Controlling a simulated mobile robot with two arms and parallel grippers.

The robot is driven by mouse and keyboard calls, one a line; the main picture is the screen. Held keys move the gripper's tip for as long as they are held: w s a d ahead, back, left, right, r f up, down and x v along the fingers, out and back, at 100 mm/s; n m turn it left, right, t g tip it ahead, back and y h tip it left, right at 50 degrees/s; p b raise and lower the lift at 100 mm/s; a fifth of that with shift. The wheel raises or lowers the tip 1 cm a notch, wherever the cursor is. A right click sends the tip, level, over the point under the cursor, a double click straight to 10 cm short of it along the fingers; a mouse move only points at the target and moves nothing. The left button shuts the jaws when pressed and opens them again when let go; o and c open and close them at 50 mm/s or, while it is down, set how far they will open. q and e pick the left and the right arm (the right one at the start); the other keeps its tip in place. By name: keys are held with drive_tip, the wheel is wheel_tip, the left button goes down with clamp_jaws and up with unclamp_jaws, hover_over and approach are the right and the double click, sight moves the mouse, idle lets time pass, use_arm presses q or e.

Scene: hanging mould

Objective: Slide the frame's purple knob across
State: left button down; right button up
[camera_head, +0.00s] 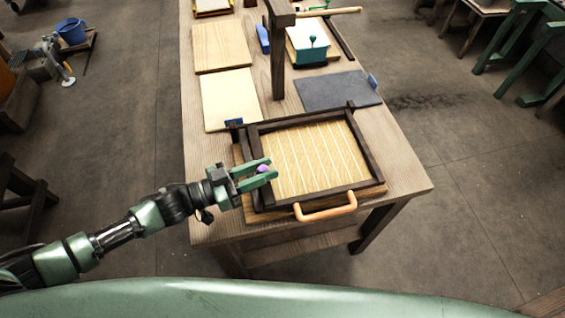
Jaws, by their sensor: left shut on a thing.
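The dark wooden frame (366,151) lies on the near end of the table, around a tan panel (310,158) with pale lines. The purple knob (263,168) is at the frame's left side. My left gripper (262,173) reaches in from the left with its green fingers shut on the knob, which is partly hidden between them. An orange handle (326,212) sticks out from the frame's near side. My right gripper is not in view.
A dark post (277,65) rises from the table behind the frame. A grey slab (338,91), a pale board (229,99) and a teal box (313,50) lie further back. The table's right near corner (412,184) is bare.

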use_arm(q)
drive_tip(key=shift+a, duration=0.1)
drive_tip(key=c, duration=1.1)
unclamp_jaws()
drive_tip(key=shift+a, duration=0.2)
drive_tip(key=shift+s, duration=0.1)
drive_tip(key=shift+s+a+f, duration=0.1)
drive_tip(key=shift+s+a, duration=0.05)
drive_tip(key=shift+a, duration=0.15)
drive_tip(key=b+v, duration=0.2)
drive_tip(key=v, duration=0.5)
drive_tip(key=shift+a, duration=0.1)
